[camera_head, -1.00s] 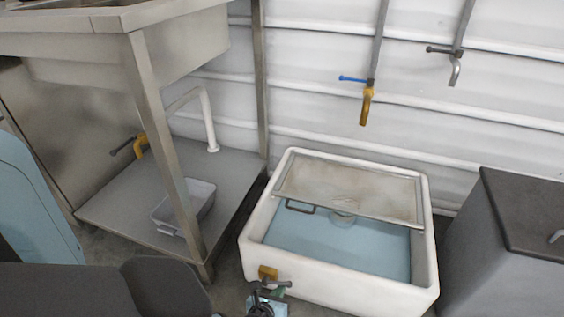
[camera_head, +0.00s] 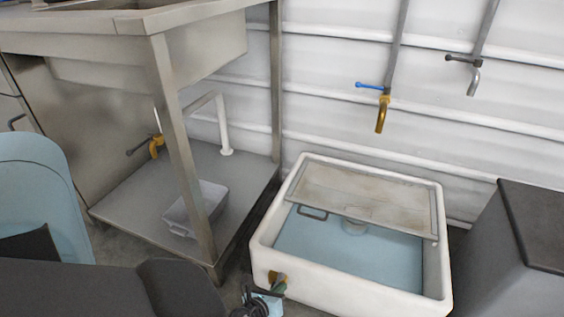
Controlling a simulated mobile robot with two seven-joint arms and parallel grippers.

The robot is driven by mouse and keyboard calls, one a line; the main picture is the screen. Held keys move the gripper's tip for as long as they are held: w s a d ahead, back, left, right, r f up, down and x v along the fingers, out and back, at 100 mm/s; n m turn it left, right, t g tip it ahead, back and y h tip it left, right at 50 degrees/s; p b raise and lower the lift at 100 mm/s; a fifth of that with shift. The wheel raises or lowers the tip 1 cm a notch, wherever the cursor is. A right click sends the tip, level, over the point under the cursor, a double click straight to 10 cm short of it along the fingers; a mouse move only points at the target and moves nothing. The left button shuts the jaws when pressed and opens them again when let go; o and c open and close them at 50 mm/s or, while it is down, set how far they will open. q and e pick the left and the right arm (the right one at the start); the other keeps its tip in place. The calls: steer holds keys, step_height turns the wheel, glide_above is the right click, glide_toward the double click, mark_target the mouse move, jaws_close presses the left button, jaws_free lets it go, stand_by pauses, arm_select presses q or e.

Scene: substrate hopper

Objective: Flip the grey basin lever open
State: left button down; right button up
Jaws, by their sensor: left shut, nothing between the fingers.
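The white basin (camera_head: 262,255) stands on the floor at lower middle right, with pale blue water in it. A small brass valve (camera_head: 274,276) with a green part sticks out of its front left corner. A dark grey lever (camera_head: 268,291) shows there, small and partly hidden; its exact position is hard to tell. My left gripper (camera_head: 258,303) is at the bottom edge, just below and left of this valve. It looks shut and empty, and I cannot tell whether it touches the lever. My right gripper is out of view.
A metal sink stand (camera_head: 168,120) is at left, with a grey tub (camera_head: 190,215) on its shelf. Wall taps with a blue lever (camera_head: 369,86) and a dark lever (camera_head: 458,58) hang above. A dark bin (camera_head: 500,250) stands right of the basin. A screen (camera_head: 350,195) covers the basin's back.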

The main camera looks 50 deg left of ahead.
arm_select(q)
steer(key=shift+s+a+r, duration=0.15)
steer(key=shift+a+r, duration=0.05)
steer(key=shift+a, duration=0.15)
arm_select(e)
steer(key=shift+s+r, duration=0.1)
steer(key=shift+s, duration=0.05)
arm_select(q)
steer(key=shift+s+a, duration=0.1)
steer(key=shift+a, duration=0.1)
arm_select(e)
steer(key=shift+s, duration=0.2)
